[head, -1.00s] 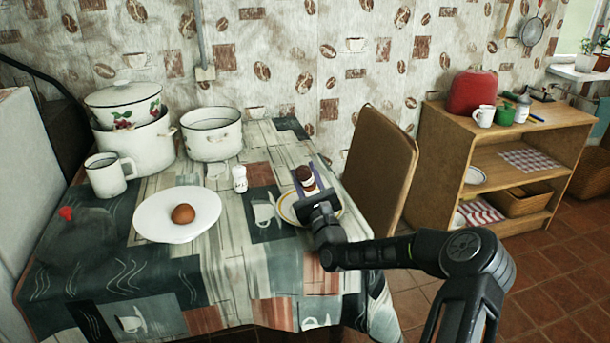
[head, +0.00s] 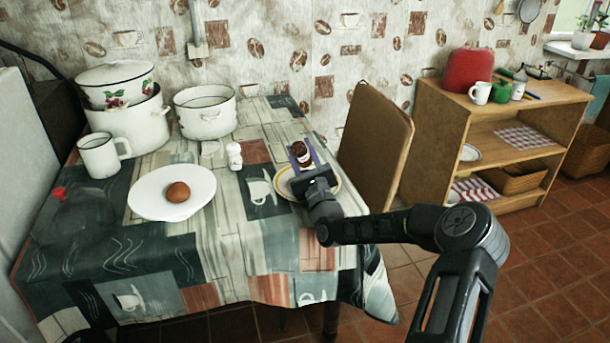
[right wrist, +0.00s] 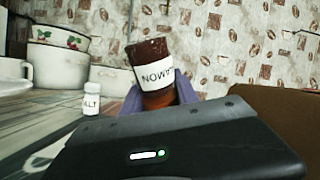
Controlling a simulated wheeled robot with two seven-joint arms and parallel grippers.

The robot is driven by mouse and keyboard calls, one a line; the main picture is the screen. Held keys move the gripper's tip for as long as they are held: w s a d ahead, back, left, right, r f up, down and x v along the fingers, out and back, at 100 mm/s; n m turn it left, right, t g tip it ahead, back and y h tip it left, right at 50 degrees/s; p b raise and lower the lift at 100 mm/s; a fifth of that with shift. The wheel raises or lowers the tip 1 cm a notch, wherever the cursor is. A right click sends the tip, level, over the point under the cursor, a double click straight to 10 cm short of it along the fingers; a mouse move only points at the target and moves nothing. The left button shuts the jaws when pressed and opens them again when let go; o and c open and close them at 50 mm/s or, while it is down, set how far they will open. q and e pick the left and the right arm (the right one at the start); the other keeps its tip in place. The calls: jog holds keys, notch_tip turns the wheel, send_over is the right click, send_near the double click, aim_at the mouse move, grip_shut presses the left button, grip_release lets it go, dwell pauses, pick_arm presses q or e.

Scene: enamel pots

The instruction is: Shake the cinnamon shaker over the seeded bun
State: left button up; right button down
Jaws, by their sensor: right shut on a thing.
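The cinnamon shaker (head: 301,151), brown with a white label, is in my right gripper (head: 304,163), above the yellow-rimmed plate. In the right wrist view the shaker (right wrist: 150,62) stands up tilted between the purple fingers (right wrist: 158,100), and its label lettering looks upside down. An orange-brown part shows below the label. A round brown thing (head: 178,191), apparently the bun, lies on the white plate (head: 145,200) at the left; seeds are too small to tell. The shaker is well to the right of it. My left gripper is not in view.
The yellow-rimmed plate (head: 282,189) is partly hidden by my gripper. A white salt shaker (head: 234,156) stands between the plates. Pots (head: 205,112) and a mug (head: 101,155) stand behind the white plate. A chair (head: 375,140) is at the right.

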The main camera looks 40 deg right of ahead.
jog(key=shift+d, duration=0.2)
notch_tip(320, 180, up, 5)
notch_tip(320, 180, down, 5)
jog(key=shift+a+f, duration=0.1)
jog(key=shift+w+d, duration=0.15)
jog(key=shift+d, duration=0.05)
jog(key=shift+a+r, duration=0.15)
jog(key=shift+r, duration=0.05)
jog(key=shift+f, duration=0.1)
jog(key=shift+d+b, duration=0.4)
